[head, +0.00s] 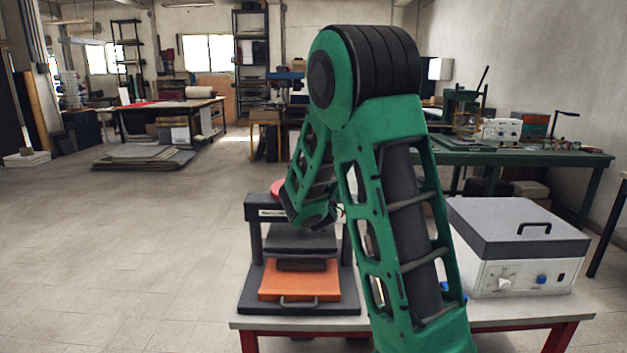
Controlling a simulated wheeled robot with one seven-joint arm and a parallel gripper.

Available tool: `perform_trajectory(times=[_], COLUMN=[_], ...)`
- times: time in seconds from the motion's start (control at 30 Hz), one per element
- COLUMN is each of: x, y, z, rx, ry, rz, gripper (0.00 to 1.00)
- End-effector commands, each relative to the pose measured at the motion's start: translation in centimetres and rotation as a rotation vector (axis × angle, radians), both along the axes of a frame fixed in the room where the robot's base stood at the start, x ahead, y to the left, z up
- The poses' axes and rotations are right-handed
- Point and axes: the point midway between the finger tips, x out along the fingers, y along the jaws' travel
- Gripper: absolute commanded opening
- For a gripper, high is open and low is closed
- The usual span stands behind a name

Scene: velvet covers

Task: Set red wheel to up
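A red rounded part (277,187), which looks like the red wheel, shows at the top of a dark press (255,232) on the table. Only its left edge is visible; my green arm hides the rest, so its setting cannot be read. The press has a dark upper plate above an orange tray (299,281) with a metal handle and a dark block on it. My forearm reaches away over the top of the press, close to the red part. My gripper is hidden behind my forearm, so I cannot see its fingers or any contact.
A white box with a grey lid (517,245) and blue and white knobs stands right of the press on the table (540,309). A green workbench (520,153) with equipment stands behind at the right. The floor to the left is clear up to some stacked sheets (143,158).

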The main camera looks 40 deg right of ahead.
Motion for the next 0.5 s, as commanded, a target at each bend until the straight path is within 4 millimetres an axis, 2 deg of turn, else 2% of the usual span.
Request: perform_trajectory(times=[0.03,0.5], x=[0.66,0.53], y=[0.8,0.4], z=[0.28,0.24], rx=[0.004,0.005], ry=[-0.011,-0.011], rz=[0.018,0.013], gripper=[0.0,0.0])
